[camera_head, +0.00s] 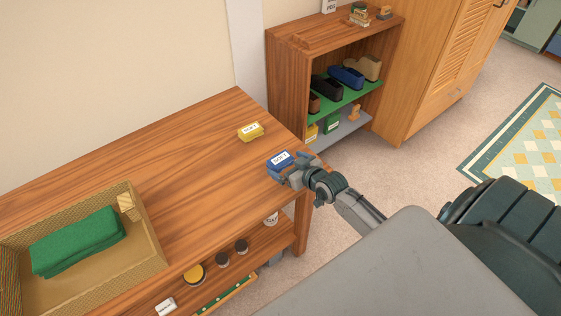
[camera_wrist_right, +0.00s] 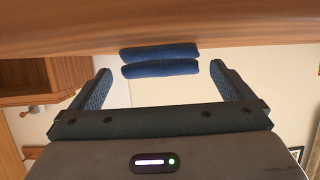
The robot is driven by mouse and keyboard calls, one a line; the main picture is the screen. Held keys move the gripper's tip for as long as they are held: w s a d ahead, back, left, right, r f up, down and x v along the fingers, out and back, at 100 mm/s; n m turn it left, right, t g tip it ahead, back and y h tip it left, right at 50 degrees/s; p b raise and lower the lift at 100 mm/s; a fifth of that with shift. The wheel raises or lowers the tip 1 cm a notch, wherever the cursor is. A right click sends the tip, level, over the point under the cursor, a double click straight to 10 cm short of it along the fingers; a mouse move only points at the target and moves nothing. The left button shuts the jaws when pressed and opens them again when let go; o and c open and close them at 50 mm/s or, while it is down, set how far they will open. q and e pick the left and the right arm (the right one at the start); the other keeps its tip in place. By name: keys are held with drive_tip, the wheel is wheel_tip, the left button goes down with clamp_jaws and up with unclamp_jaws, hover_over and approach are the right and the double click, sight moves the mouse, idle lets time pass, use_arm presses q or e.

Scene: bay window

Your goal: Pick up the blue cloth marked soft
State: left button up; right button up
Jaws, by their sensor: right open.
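The blue cloth (camera_head: 279,159) is a small folded stack with a white label on top. It lies on the wooden table (camera_head: 190,150) near its right corner. In the right wrist view the blue cloth (camera_wrist_right: 160,60) shows as two folded layers ahead of the jaws, between the lines of the two fingers. My right gripper (camera_head: 280,171) is at the cloth's near right side. In the right wrist view the right gripper (camera_wrist_right: 160,85) is open, with nothing between its fingers. My left gripper is not in view.
A yellow labelled cloth (camera_head: 250,131) lies behind the blue one. A wicker basket (camera_head: 152,232) with a green folded cloth (camera_head: 78,240) stands at the left. Jars and boxes sit on the shelf below. A wooden shelf unit (camera_head: 287,80) stands behind the table's right end.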

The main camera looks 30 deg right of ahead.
sight(285, 162)
drive_tip(key=x, duration=0.4)
drive_tip(key=shift+w, duration=0.2)
drive_tip(key=c, duration=1)
drive_tip(key=shift+r, duration=0.1)
